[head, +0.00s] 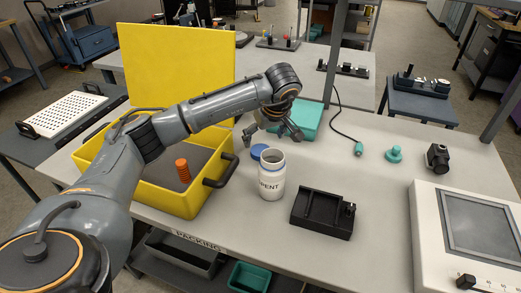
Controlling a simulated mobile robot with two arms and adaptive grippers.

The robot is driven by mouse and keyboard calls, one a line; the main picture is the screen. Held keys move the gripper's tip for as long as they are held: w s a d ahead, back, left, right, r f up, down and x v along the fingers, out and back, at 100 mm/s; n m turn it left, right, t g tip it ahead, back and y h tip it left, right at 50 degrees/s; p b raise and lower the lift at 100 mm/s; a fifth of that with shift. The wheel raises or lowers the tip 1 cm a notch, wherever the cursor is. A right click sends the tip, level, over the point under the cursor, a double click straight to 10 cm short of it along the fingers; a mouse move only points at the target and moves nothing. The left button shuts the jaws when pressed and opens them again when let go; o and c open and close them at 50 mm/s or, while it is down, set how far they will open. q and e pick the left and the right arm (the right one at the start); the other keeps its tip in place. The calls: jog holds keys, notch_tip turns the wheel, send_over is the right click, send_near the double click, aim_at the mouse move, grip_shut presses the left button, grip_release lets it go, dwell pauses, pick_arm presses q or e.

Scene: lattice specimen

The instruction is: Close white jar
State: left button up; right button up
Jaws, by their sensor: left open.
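The white jar (271,183) stands upright on the white table, with dark lettering on its side that reads in part "PENT". Its mouth looks uncovered. My left gripper (272,133) is open and empty, pointing down above and behind the jar and lid. It appears apart from both. My right gripper is not in view.
A yellow open case (184,204) with an orange ribbed piece (183,170) stands left of the jar. A black holder (322,214) is to the right in front. A teal box (302,118) sits behind. A white screen device (430,237) occupies the right. Table between holder and teal knob (394,154) is clear.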

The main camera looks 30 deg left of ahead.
aim_at(261, 150)
pick_arm(q)
jog(key=shift+x, duration=0.95)
jog(key=x, duration=0.1)
jog(key=p+x, duration=0.1)
jog(key=x, duration=0.2)
jog(key=shift+w+p, duration=0.3)
jog(key=shift+w+a+f, duration=0.1)
jog(key=shift+a+f, duration=0.05)
jog(key=shift+f, duration=0.35)
jog(key=c, duration=0.9)
